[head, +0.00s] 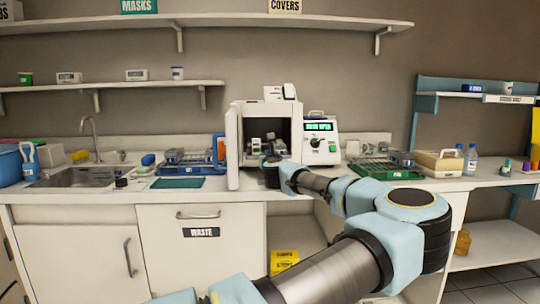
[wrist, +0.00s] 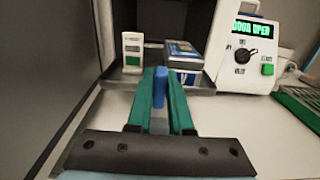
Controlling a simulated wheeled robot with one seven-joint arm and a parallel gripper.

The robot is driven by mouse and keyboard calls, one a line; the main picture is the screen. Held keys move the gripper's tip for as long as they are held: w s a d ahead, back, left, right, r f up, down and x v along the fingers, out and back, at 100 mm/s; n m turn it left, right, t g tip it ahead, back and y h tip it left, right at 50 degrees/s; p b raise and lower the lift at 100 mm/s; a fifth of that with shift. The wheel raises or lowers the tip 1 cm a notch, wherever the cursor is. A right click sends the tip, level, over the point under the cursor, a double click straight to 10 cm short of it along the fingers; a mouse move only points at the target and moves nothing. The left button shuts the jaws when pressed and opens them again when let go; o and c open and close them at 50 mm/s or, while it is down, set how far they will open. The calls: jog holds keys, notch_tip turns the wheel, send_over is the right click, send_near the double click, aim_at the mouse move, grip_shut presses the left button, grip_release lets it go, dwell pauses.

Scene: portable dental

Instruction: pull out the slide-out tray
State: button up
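The slide-out tray (wrist: 202,85) is a grey slab low in the open white cabinet device (head: 240,106). In the wrist view a blue upright handle (wrist: 159,85) stands at the tray's front. My gripper (wrist: 160,88) has its green fingers on both sides of this handle, with no clear gap seen, so it looks shut on it. In the head view my gripper (head: 268,164) reaches the device's opening, and the arm hides the handle. A white-and-green box (wrist: 132,50) and a blue-and-white box (wrist: 184,55) rest on the tray.
The device's door (head: 233,150) stands open at the left. The control panel (wrist: 245,55) at the right reads "DOOR OPEN". A green rack (head: 380,168) lies on the counter to the right, and a dark green mat (head: 178,183) to the left. The counter before the opening is bare.

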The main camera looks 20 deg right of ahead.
jog(key=o, duration=0.4)
jog(key=s+a+b, duration=0.2)
jog(key=s, duration=0.8)
jog(key=shift+s, duration=0.35)
